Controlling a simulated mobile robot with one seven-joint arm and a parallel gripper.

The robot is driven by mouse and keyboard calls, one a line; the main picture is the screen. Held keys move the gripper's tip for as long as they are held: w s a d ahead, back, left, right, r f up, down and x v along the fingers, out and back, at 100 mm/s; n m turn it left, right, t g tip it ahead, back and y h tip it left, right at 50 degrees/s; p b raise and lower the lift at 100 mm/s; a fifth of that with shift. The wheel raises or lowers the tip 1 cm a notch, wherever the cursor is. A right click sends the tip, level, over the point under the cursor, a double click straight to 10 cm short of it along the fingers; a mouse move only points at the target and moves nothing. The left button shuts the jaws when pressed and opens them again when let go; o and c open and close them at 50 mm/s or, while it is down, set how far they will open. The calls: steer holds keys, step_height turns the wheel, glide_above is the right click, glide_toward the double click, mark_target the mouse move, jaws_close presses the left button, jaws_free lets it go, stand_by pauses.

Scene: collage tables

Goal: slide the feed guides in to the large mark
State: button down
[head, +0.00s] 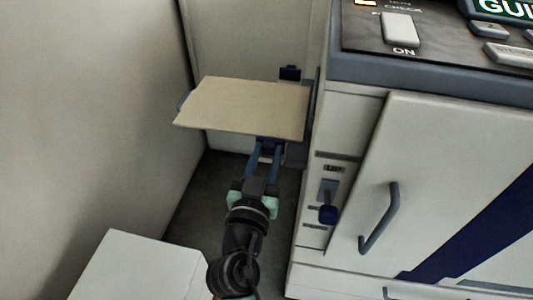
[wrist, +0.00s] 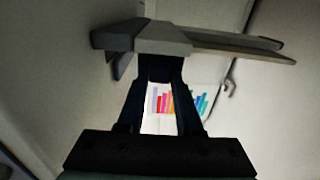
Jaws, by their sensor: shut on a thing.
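A flat beige sheet or board (head: 243,105) lies on the feed tray at the machine's left side. One dark blue feed guide (head: 290,73) stands at the far edge of the sheet. The near feed guide (head: 268,145) is at the near edge, partly hidden by my fingers. My gripper (head: 265,150) is shut on the near guide, reaching it from the front. In the wrist view my fingertips (wrist: 160,80) close on a dark block (wrist: 159,67) under the grey tray edge (wrist: 160,38). I cannot make out the size marks.
A wall (head: 90,100) is close on the left. A white box (head: 140,268) stands at lower left. A coloured bar chart (wrist: 180,102) shows in the wrist view.

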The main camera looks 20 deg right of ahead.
stand_by(0.8)
steer(key=shift+b+x, duration=0.45)
steer(key=shift+x, duration=1.05)
steer(key=c, duration=0.6)
jaws_free()
steer(key=shift+o, duration=0.2)
steer(key=v, duration=1.3)
